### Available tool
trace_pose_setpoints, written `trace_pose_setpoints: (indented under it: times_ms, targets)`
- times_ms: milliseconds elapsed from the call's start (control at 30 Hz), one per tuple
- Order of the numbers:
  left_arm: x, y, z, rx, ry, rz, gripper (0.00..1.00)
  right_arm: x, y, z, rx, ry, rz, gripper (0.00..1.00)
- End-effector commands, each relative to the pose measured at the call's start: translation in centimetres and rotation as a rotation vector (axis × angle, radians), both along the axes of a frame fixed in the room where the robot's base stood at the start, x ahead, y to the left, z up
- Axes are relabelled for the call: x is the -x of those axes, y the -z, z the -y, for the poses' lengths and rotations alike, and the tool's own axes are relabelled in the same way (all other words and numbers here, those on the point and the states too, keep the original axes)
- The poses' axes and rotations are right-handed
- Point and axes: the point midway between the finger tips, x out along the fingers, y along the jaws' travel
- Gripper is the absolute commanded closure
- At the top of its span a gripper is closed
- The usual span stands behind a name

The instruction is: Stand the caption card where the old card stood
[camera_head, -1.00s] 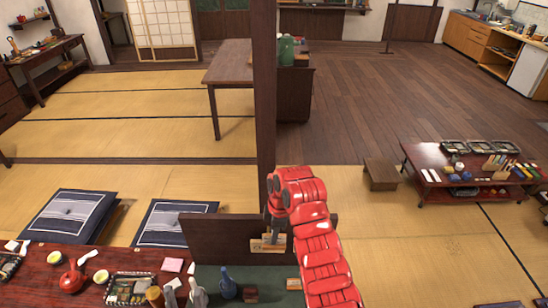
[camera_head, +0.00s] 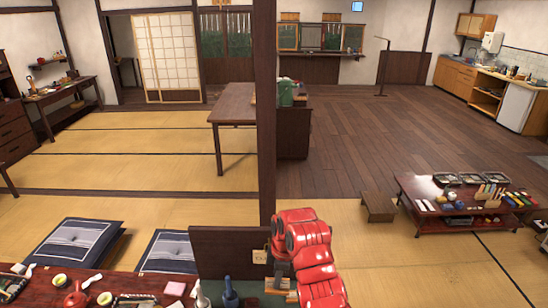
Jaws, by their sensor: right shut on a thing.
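My right gripper (camera_head: 276,266), at the end of my red arm, is in front of the dark wooden panel at the lower middle. A light wooden piece (camera_head: 290,297) lies below the gripper, partly covered. No separate old card can be made out. My left gripper is not in view.
The dark panel (camera_head: 222,250) stands behind a green-topped surface with a dark blue bottle (camera_head: 230,292). A dark post (camera_head: 266,130) rises behind the panel.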

Motion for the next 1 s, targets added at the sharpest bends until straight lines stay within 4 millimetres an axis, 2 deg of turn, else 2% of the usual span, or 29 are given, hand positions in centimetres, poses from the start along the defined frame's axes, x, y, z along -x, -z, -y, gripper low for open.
trace_pose_setpoints:
  times_ms: [33,267,467,567,667,800,1000]
  targets:
    - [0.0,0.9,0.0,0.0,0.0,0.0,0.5,-0.4,0.4,0.4,-0.001,0.029,0.001,1.0]
    - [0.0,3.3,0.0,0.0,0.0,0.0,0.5,-2.3,0.2,2.5,-0.004,0.212,0.001,1.0]
    - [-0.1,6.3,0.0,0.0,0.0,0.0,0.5,-3.9,-0.1,5.2,-0.007,0.441,-0.001,1.0]
    - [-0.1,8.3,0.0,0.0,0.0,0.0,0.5,-4.7,-0.3,6.9,-0.01,0.594,0.0,1.0]
    - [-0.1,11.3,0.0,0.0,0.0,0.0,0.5,-5.2,0.0,9.2,-0.015,0.808,-0.003,1.0]
    - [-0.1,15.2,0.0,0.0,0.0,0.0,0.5,-4.9,0.8,12.6,-0.014,1.142,-0.004,1.0]
    - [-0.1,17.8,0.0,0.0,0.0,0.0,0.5,-3.6,1.7,15.3,-0.011,1.432,-0.002,1.0]
